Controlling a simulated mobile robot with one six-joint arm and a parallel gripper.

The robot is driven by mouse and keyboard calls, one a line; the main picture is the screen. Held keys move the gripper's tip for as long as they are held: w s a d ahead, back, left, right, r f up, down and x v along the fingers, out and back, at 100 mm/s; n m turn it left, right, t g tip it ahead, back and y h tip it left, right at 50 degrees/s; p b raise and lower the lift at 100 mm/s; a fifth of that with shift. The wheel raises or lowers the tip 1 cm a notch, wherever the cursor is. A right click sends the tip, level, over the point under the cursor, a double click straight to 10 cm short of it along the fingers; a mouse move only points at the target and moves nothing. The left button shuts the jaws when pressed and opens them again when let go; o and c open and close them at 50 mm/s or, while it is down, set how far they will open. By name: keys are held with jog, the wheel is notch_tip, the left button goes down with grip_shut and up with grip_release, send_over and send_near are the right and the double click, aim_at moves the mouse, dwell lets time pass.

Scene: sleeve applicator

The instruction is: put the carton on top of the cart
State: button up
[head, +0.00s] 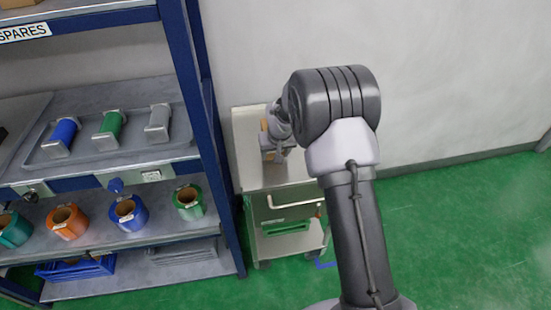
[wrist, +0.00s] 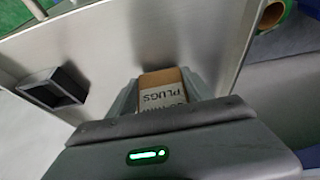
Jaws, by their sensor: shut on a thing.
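The cart (head: 247,172) is a pale metal trolley standing beside the blue shelf rack in the head view. Its flat top also fills much of the wrist view (wrist: 110,60). My gripper (head: 275,150) is over the cart top, partly hidden by my own arm. In the head view only bits of brown show around the jaws. I cannot tell whether the carton touches the cart top.
A small dark open box (wrist: 55,88) is on the cart top. The blue shelf rack (head: 182,65) stands close to the cart's left, with a grey tray (head: 85,150) of rolls and several coloured spools. A wall is behind; green floor (head: 470,220) is clear at right.

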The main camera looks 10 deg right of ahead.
jog(key=shift+f, duration=0.85)
jog(key=shift+r, duration=0.2)
jog(key=shift+f, duration=0.1)
jog(key=o, duration=1.7)
